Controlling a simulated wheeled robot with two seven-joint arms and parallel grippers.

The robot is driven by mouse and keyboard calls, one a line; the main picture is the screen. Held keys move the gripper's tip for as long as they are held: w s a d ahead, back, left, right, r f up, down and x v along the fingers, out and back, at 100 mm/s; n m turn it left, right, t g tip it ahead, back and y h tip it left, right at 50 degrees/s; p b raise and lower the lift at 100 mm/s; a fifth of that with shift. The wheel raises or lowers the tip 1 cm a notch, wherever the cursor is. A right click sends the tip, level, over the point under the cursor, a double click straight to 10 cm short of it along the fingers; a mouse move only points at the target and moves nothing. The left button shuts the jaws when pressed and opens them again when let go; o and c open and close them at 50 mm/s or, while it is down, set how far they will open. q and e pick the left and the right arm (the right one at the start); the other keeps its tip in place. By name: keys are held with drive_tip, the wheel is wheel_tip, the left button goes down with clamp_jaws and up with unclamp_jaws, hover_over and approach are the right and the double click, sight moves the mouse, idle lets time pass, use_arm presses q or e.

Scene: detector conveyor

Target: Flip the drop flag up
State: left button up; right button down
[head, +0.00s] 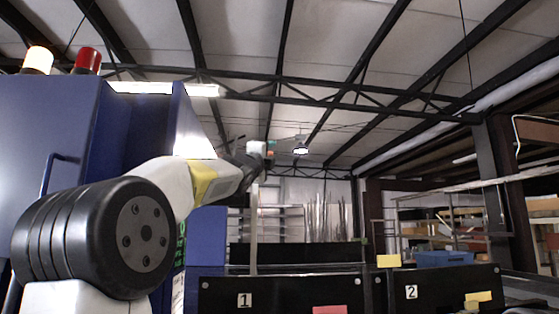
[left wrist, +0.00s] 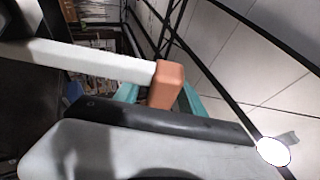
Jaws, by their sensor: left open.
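In the left wrist view a white bar (left wrist: 90,62) comes in from the left and ends in an orange block (left wrist: 167,84), which looks like the drop flag's tip. The teal fingers of my left gripper (left wrist: 160,98) show on either side of the block. The jaws are open around or just beside it; I cannot tell whether they touch it. In the head view my left gripper (head: 268,150) is small and far off, near the top of a thin upright post (head: 253,225); the flag is hard to make out there. My right gripper is not in view.
Black bins marked 1 (head: 280,297) and 2 (head: 440,285) stand at the lower right. The air right of the gripper is clear.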

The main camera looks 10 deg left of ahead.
use_arm(q)
drive_tip(key=shift+c, duration=0.2)
clamp_jaws()
idle(1.2)
